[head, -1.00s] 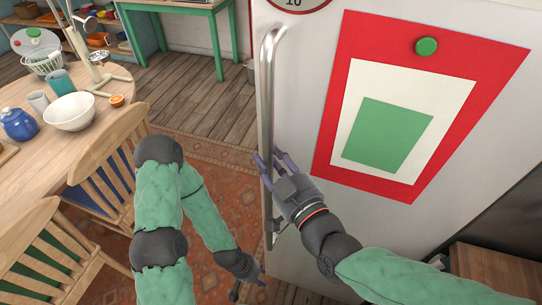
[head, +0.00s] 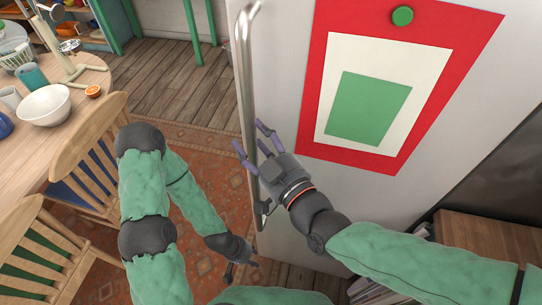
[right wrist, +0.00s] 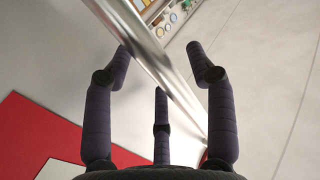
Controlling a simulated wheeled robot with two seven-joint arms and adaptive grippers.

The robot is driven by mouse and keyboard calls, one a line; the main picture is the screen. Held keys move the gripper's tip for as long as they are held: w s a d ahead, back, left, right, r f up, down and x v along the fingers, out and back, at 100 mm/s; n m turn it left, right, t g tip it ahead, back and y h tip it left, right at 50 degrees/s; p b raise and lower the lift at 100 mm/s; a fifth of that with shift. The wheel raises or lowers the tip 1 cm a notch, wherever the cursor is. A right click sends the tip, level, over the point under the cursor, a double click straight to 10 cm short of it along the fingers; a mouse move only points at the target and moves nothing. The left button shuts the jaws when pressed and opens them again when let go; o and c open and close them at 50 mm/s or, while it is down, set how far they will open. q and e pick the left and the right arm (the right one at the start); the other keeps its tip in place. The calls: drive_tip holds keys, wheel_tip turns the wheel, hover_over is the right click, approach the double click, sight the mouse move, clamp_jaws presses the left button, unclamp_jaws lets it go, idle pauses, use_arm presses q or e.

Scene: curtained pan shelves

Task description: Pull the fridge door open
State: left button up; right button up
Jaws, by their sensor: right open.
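The white fridge door (head: 290,60) fills the right half of the head view and looks closed. Its long upright metal handle (head: 243,70) runs along the door's left edge. My right gripper (head: 250,138) is open at the lower part of the handle. In the right wrist view the handle (right wrist: 148,50) passes slantwise between the spread fingers of my right gripper (right wrist: 160,55), which are not closed on it. Contact cannot be told. My left gripper (head: 242,268) hangs low, left of the handle's lower end and over the rug; its finger opening is unclear.
A red-bordered poster (head: 318,110) with a green magnet (head: 402,16) is on the door. A round wooden table (head: 90,80) with dishes and wooden chairs (head: 95,140) stand at left. A wooden cabinet (head: 490,240) is at lower right. Floor and rug (head: 205,150) are open left of the door.

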drive_tip(key=v, duration=1.1)
drive_tip(key=shift+s, duration=0.15)
drive_tip(key=shift+d, duration=0.15)
idle(0.5)
